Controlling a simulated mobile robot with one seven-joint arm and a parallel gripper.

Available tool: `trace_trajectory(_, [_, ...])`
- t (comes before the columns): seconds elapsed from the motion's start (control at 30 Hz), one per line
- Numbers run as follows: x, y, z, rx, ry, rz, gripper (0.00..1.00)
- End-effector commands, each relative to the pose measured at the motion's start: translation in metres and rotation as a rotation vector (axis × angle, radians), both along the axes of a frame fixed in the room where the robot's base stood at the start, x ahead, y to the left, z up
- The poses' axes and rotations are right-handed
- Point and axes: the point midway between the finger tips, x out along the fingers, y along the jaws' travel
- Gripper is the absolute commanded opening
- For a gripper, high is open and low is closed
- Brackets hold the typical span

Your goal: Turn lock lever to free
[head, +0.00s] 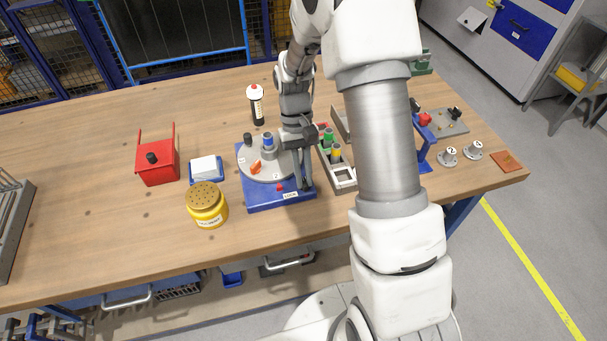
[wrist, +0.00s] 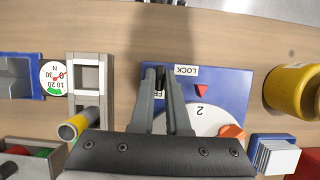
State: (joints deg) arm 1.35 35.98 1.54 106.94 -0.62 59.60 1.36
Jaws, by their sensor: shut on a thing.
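The rotary jig has a blue base (head: 262,202) and a round grey plate (head: 255,172) with an orange piece on it. In the wrist view the base (wrist: 235,80) carries a LOCK label (wrist: 186,71), a red triangular mark and a partly covered label showing "FR". My gripper (wrist: 158,74) is shut on a narrow dark part, seemingly the lock lever (wrist: 160,80), beside the LOCK label and over the "FR" label. The fingers hide most of the lever. In the head view my gripper (head: 304,184) is low over the jig's right side.
A yellow perforated-lid jar (head: 207,206), a white block in a blue tray (head: 206,169) and a red box (head: 157,163) stand left of the jig. A grey tray (head: 342,176) with coloured cylinders stands close on its right. Bare wood lies in front.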

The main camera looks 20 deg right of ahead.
Motion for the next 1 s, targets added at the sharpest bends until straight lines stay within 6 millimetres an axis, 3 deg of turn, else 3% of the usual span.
trace_trajectory(0.03, [0.001,0.0,0.0,0.0,-0.002,-0.002,0.17])
trace_trajectory(0.2, [0.0,0.0,0.0,0.001,-0.002,-0.001,0.44])
trace_trajectory(0.57, [0.003,0.0,0.005,0.0,-0.002,0.0,0.44])
trace_trajectory(0.77, [0.016,0.0,0.037,0.0,-0.006,0.0,0.44])
trace_trajectory(1.0, [0.039,-0.001,0.092,0.0,-0.006,0.0,0.44])
